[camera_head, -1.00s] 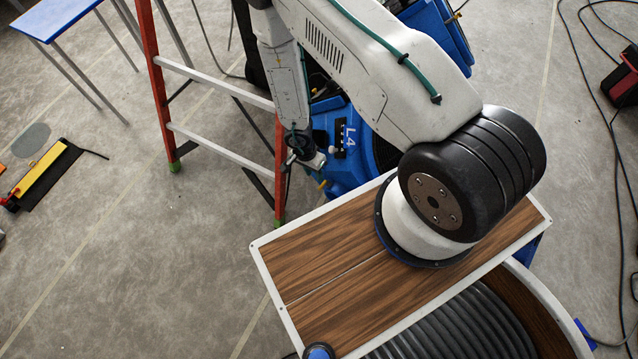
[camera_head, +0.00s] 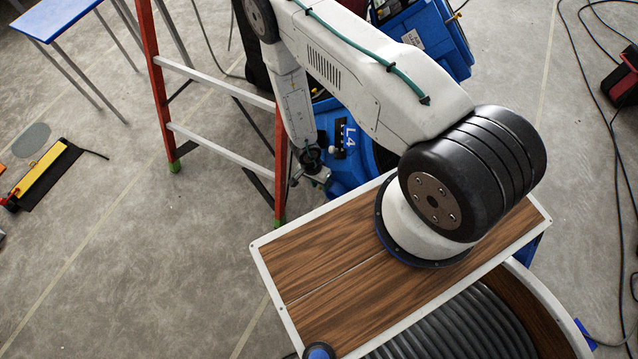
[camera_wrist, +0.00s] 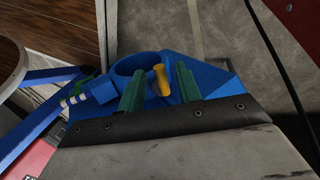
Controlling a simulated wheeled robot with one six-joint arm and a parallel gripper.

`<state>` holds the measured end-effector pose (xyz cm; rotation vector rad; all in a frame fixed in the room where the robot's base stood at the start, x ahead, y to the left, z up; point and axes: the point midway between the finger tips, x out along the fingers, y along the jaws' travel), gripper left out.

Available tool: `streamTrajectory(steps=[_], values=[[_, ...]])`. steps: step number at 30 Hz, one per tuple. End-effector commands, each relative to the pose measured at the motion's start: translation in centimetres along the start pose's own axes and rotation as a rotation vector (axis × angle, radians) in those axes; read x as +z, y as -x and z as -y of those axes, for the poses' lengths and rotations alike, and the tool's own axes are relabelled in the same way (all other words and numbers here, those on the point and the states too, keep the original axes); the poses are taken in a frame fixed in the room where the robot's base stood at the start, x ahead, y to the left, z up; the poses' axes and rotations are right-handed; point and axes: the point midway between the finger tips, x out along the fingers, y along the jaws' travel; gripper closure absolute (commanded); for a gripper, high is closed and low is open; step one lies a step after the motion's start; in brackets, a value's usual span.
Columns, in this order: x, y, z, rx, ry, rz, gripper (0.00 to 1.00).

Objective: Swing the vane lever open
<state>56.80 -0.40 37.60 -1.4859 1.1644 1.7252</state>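A yellow lever-like handle (camera_wrist: 161,80) shows in the wrist view, between the two green fingers of my gripper (camera_wrist: 160,70). The fingers stand apart, with visible gaps on both sides of the handle; I cannot tell the depth between them. Blue parts (camera_wrist: 215,72) with a round ring-shaped opening lie around the handle. In the head view, my gripper (camera_head: 316,174) is beside the blue machine marked L4 (camera_head: 352,136). The handle cannot be made out there, and my arm hides part of the machine.
A red ladder (camera_head: 152,80) with pale rungs stands close to the left of my gripper. A blue-topped table (camera_head: 55,18) is at the far left. A yellow and black object (camera_head: 42,172) lies on the floor. Cables (camera_head: 595,110) run along the right. The floor at lower left is clear.

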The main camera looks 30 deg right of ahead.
Motion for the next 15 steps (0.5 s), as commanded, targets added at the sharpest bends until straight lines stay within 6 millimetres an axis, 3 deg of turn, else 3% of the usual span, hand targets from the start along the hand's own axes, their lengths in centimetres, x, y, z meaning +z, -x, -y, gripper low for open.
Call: streamTrajectory(steps=[3,7,15], values=[[0.0,0.02,0.01,0.0,0.0,0.0,0.66],[0.0,0.03,0.01,0.0,0.0,0.0,1.0],[0.07,-0.03,0.09,0.004,-0.02,-0.017,1.0]])
